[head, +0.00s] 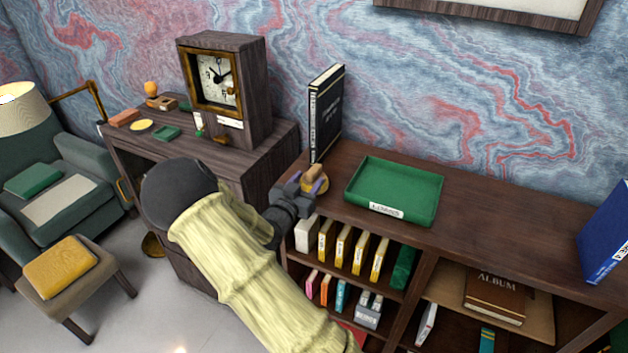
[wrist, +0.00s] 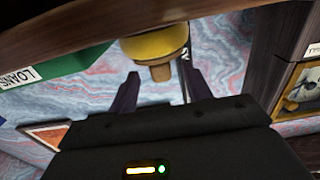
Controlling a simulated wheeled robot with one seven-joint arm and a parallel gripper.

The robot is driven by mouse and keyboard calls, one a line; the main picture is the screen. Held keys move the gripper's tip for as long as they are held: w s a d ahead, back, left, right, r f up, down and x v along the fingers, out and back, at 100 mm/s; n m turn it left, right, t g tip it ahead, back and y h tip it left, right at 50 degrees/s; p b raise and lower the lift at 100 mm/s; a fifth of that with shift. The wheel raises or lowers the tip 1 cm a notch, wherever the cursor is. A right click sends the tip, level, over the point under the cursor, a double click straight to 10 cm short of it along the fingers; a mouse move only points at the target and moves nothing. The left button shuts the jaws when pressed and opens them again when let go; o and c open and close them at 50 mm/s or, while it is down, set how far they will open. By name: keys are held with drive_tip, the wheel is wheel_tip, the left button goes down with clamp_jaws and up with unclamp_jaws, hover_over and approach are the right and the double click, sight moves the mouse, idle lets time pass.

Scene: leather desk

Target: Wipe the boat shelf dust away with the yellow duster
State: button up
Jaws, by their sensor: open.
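The yellow duster (head: 322,188), a round yellow pad with a short wooden handle, stands on the dark wooden shelf top near its left end, beside the black book. My gripper (head: 306,184) is at the duster, with its fingers spread. In the wrist view the scene appears upside down. There the duster's yellow pad (wrist: 155,46) rests against the shelf top, and its handle points between the two open fingertips of my gripper (wrist: 160,82). A gap shows on both sides of the handle. I cannot make out a boat or any dust.
A green LOANS tray (head: 395,188) lies right of the duster. A tall black book (head: 326,112) stands behind it, and a blue book (head: 608,235) is at far right. The shelf top between tray and blue book is clear. A clock (head: 222,85) stands on the left desk.

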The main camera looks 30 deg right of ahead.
sight(314, 174)
drive_tip(key=p+x, duration=0.2)
drive_tip(key=x, duration=0.3)
drive_tip(key=shift+a+f, duration=0.1)
drive_tip(key=shift+f, duration=0.05)
clamp_jaws()
